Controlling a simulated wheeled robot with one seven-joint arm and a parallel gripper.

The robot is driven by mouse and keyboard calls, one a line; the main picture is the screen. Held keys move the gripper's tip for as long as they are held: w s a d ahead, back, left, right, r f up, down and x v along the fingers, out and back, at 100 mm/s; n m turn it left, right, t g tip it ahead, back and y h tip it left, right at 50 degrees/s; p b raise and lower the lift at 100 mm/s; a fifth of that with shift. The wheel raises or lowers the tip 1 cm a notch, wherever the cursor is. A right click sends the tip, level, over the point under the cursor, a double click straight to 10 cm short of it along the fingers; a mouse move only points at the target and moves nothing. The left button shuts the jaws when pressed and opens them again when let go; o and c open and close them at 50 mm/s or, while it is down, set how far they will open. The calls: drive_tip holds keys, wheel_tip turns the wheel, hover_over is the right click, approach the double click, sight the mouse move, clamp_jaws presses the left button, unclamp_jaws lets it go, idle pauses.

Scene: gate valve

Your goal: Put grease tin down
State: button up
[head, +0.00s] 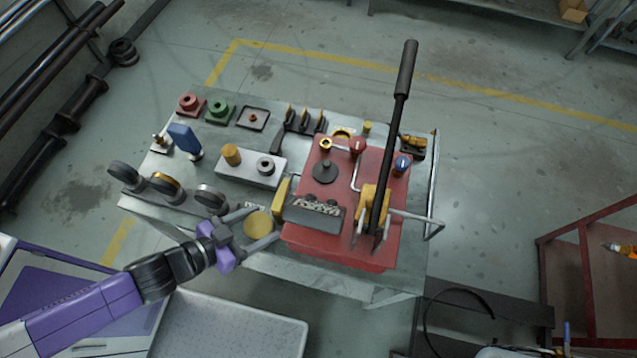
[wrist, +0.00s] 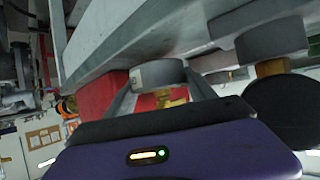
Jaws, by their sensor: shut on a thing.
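The grease tin (head: 258,224) shows its round gold top in the head view, near the front edge of the bench (head: 330,284). My gripper (head: 260,222) comes in from the lower left with a finger on each side of the tin and is shut on it. In the wrist view, a grey round body (wrist: 155,73), which looks like the tin's side, sits between the fingertips (wrist: 162,82). I cannot tell whether the tin's underside touches the bench top.
A red pump box (head: 305,240) with a long black lever (head: 404,80) stands right of the tin. Round gauges (head: 212,198) stand close on its left. A grey block (head: 235,172) with a brass knob lies behind. The bench's far side holds several small parts.

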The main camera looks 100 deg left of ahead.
drive_tip(key=shift+f, duration=0.85)
drive_tip(key=shift+f, duration=0.15)
drive_tip(key=o, duration=1.6)
